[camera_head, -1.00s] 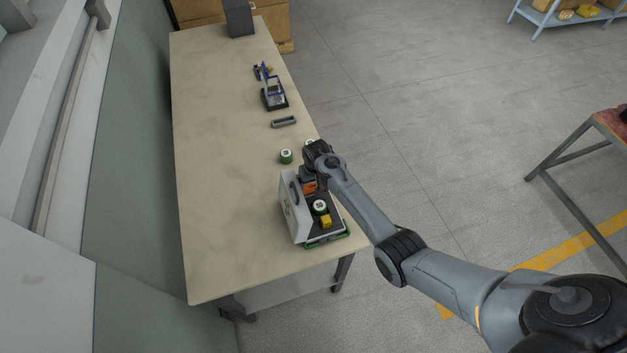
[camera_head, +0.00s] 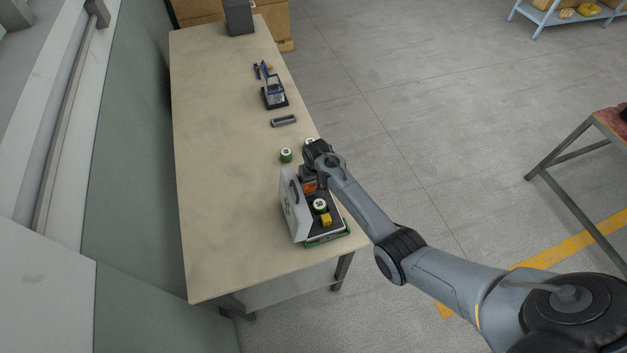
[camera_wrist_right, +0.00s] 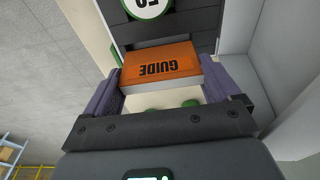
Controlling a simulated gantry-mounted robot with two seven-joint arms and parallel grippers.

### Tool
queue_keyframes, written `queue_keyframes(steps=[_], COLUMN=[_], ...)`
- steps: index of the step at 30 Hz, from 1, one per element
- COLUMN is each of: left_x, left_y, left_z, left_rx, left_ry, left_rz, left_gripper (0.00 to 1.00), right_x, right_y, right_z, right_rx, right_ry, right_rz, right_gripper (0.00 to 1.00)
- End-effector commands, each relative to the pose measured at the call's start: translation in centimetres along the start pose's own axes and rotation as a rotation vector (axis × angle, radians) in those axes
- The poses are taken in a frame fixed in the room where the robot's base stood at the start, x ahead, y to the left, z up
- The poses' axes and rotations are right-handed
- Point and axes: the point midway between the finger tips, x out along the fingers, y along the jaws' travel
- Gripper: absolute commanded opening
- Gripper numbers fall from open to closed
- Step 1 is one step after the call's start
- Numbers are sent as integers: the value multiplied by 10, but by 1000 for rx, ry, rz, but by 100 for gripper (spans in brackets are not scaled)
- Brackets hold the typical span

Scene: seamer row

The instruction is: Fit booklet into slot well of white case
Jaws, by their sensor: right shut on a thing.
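The orange booklet (camera_wrist_right: 160,63), marked GUIDE, is between the two fingers of my right gripper (camera_wrist_right: 161,85), which is shut on it. In the head view the booklet (camera_head: 309,187) shows as a small orange patch below my right wrist, at the far end of the case. The white case (camera_head: 297,212) stands open near the table's right edge, with its lid upright on the left and a dark insert. The insert (camera_wrist_right: 190,22) lies just beyond the booklet in the wrist view. I cannot tell whether the booklet touches the slot well. My left gripper is out of view.
In the case sit a round green-and-white item (camera_head: 320,205) and a yellow block (camera_head: 326,220). Another green-and-white round item (camera_head: 286,155) stands beyond the case on the table (camera_head: 225,180). A grey bar (camera_head: 284,121) and a blue-and-black device (camera_head: 274,94) are farther back. The table's left side is clear.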

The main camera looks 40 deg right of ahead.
Motion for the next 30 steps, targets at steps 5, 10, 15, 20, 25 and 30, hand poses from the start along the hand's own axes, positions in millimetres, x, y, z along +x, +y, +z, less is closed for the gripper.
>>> queue_keyframes(steps=[5,10,15,20,25,30], left_x=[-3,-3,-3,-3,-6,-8], left_y=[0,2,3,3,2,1], left_z=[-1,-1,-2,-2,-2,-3], left_rx=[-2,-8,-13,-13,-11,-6], left_ry=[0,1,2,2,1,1], left_rz=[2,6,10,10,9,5], left_gripper=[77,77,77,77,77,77], right_x=[-1,0,0,0,-1,-1], right_y=[0,0,0,0,0,0], right_z=[0,0,0,0,0,0], right_rx=[0,0,0,0,0,-1], right_ry=[0,0,0,0,0,1], right_rz=[0,0,0,0,0,0], right_gripper=[59,59,59,59,59,59])
